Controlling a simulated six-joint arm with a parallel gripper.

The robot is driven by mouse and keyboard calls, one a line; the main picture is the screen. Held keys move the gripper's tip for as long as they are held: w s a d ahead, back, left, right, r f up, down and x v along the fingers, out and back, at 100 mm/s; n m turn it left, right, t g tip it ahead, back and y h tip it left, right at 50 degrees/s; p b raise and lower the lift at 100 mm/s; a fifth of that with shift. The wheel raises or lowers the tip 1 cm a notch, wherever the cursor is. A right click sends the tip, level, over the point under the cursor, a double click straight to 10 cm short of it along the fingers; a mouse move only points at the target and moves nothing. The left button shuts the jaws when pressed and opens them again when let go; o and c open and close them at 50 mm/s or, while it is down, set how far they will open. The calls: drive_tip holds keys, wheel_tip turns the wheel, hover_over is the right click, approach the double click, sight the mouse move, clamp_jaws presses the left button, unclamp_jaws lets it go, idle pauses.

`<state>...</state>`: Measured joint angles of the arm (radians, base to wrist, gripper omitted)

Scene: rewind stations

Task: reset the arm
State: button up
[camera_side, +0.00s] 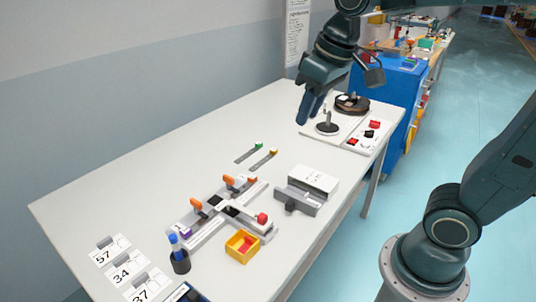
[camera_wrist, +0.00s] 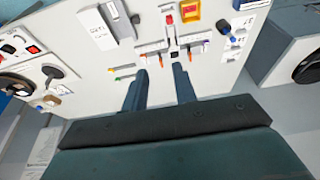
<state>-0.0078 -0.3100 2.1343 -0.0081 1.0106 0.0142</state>
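My gripper (camera_side: 309,108) hangs above the far part of the white table, just left of the rewind station, in the side view. In the wrist view my gripper (camera_wrist: 160,76) shows two dark fingers spread apart, with only white table top visible between them. It looks open and empty. The rewind station (camera_side: 312,132) has a bare-looking spindle disc (camera_side: 326,127) in front and a dark reel (camera_side: 351,103) behind. My arm reaches in from the top right.
The table (camera_side: 140,165) carries a grey fixture with orange levers (camera_side: 200,215), a yellow bin (camera_side: 242,245), a white box (camera_side: 313,180), a blue-capped bottle (camera_side: 178,255) and numbered cards (camera_side: 125,270). A blue cabinet (camera_side: 403,95) stands behind. The table's left side is clear.

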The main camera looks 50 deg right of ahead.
drive_tip(key=s+f+t, duration=0.2)
drive_tip(key=s+f, duration=0.1)
drive_tip(key=s, duration=0.7)
drive_tip(key=shift+s+d+f, duration=0.15)
drive_tip(key=shift+s+d, duration=0.05)
drive_tip(key=shift+s, duration=0.15)
